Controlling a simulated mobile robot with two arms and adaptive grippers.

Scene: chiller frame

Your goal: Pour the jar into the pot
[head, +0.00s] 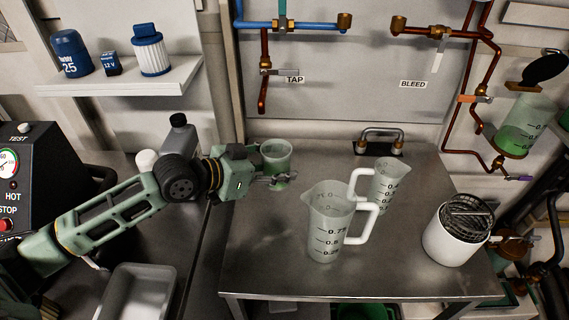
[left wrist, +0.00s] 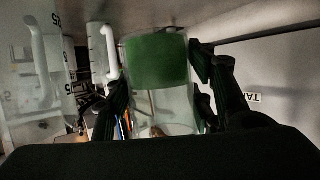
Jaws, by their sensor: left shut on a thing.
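The jar (head: 276,157) is a clear cup with green liquid low inside. It is upright, above the left part of the metal table. My left gripper (head: 277,181) is shut on it from the left, its fingers around the lower part. In the left wrist view the jar (left wrist: 158,75) fills the middle, with a finger on each side and its green contents showing. The white pot (head: 449,243) stands on the table's right side, with a dark wire basket in its mouth. It is well apart from the jar. My right gripper is not in view.
Two clear measuring jugs with white handles, one larger (head: 328,225) and one smaller (head: 388,182), stand between jar and pot. A glass vessel with green liquid (head: 527,127) and copper pipes is at the right wall. The table's front left (head: 262,265) is clear.

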